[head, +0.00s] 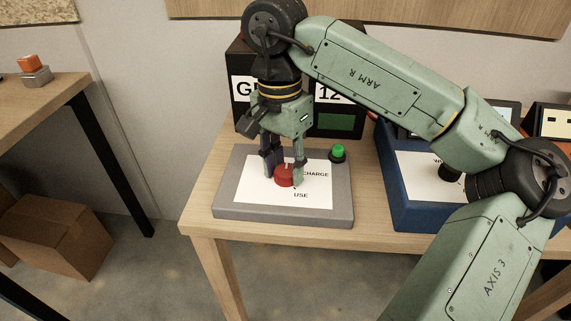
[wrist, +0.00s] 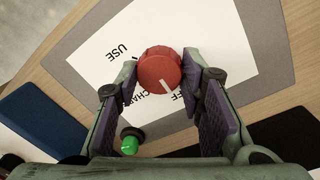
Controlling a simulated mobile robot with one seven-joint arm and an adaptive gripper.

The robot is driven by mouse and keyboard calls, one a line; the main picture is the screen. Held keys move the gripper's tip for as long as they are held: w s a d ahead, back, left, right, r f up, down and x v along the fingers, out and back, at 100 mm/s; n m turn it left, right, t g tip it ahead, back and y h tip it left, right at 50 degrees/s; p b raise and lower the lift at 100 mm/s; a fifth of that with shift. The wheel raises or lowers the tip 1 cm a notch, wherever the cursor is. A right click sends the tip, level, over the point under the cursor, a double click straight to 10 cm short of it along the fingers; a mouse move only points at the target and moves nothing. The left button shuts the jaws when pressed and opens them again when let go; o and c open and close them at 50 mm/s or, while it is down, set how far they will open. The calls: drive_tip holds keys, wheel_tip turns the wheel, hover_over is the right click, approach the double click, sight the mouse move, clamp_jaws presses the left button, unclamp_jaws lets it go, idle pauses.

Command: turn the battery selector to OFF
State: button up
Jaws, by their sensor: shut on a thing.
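The battery selector is a round red knob (head: 284,177) on a white label sheet (head: 252,185) on a grey panel (head: 230,211). My gripper (head: 284,172) reaches down over it with a finger on each side, shut on the knob. In the wrist view the red knob (wrist: 157,66) sits between the fingertips of my gripper (wrist: 164,72). Its white pointer mark points down and slightly right, toward lettering of which only "FF" shows. "CHARGE" is partly covered beside it; "USE" is clear on the far side.
A green button (head: 338,151) stands at the panel's back right corner. A dark box (head: 240,112) with a sign stands behind the panel, and a blue panel (head: 400,214) is to the right. The wooden table (head: 202,205) has a narrow bare strip at its left edge.

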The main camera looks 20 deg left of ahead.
sight(282, 168)
idle(0.5)
drive_tip(key=o, duration=1.2)
drive_tip(key=shift+c, duration=0.2)
wheel_tip(282, 168, up, 12)
drive_tip(key=shift+a, duration=0.4)
